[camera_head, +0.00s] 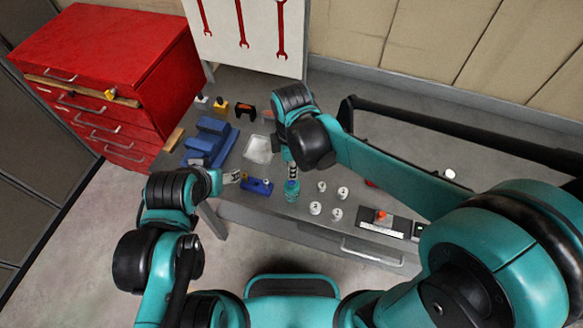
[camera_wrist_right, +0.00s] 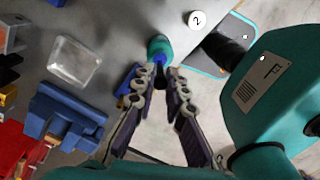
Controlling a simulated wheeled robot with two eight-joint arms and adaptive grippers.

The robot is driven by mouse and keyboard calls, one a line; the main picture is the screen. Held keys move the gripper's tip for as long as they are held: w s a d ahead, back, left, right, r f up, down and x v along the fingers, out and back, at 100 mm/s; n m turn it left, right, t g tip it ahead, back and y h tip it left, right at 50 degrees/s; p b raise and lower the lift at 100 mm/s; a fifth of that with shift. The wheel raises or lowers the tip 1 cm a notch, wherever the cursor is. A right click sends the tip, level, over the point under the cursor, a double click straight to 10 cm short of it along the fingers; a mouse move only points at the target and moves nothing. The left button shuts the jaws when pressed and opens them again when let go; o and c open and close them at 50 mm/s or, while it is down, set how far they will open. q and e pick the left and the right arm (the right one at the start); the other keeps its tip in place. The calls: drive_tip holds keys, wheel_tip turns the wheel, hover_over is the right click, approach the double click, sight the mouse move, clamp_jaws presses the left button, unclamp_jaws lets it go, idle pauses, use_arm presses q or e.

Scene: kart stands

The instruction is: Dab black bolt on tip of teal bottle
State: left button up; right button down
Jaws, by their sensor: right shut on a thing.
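The teal bottle (camera_head: 291,190) stands near the front edge of the grey table. It also shows in the right wrist view (camera_wrist_right: 158,46), with a blue tip. My right gripper (camera_head: 292,172) is just above the bottle and points down at it. In the right wrist view its fingers (camera_wrist_right: 160,77) are shut on a small dark thing, the black bolt (camera_wrist_right: 160,83), mostly hidden between them. Whether the bolt touches the tip I cannot tell. My left gripper (camera_head: 234,177) is beside a small blue block (camera_head: 257,186); its fingers are too small to read.
White numbered round pieces (camera_head: 315,208) stand right of the bottle. A clear tray (camera_head: 259,149) and a blue vise (camera_head: 208,142) lie left and behind. A dark panel with an orange knob (camera_head: 381,216) is at the right. A red drawer cabinet (camera_head: 105,70) stands at the far left.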

drive_tip(key=shift+r+p, duration=1.9)
drive_tip(key=shift+r, duration=0.85)
drive_tip(key=shift+f, duration=0.1)
drive_tip(key=shift+s, duration=0.1)
